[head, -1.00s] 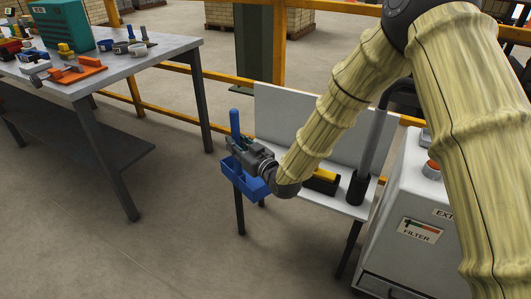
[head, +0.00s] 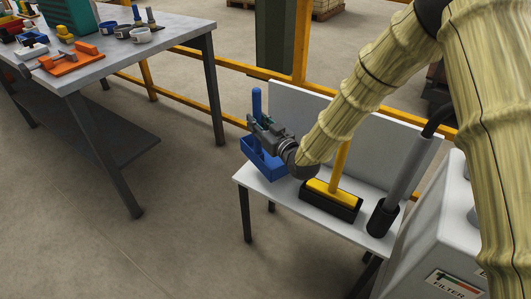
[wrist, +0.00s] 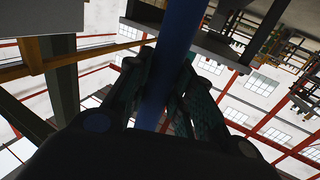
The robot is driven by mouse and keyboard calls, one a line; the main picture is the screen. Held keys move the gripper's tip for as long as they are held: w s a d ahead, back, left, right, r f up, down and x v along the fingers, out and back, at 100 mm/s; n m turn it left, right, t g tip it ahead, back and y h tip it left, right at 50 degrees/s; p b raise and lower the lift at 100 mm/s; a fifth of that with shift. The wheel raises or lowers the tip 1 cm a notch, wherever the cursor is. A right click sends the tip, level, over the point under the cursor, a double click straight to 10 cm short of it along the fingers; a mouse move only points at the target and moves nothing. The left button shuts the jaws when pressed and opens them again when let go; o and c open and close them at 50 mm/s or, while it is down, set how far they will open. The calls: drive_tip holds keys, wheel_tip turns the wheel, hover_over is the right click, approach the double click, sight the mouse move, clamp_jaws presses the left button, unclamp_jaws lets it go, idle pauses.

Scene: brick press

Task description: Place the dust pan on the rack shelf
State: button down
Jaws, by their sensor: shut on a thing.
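The blue dust pan (head: 262,162) is in my gripper (head: 262,128), with its handle upright and its tray hanging below the jaws. In the wrist view the blue handle (wrist: 172,60) runs between the two fingers, which are shut on it. In the head view the pan is at the left end of the white rack shelf (head: 262,195), which has a raised back panel. I cannot tell whether the pan's underside touches the shelf. My gripper hides part of the pan.
A yellow-and-black brush (head: 332,195) and a grey hose nozzle in a black holder (head: 384,215) stand on the shelf, right of the pan. A filter machine (head: 440,230) is at the right. A workbench with tools (head: 150,45) is at the left. Yellow rails (head: 225,118) run behind.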

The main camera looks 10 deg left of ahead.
sight(259, 152)
drive_tip(key=shift+d+f+b, duration=0.1)
drive_tip(key=shift+f+b, duration=0.3)
drive_tip(key=shift+f, duration=3.95)
drive_tip(key=c, duration=1.2)
unclamp_jaws()
drive_tip(key=shift+f, duration=0.15)
drive_tip(key=shift+c, duration=0.2)
drive_tip(key=v, duration=1.2)
drive_tip(key=shift+s, duration=0.15)
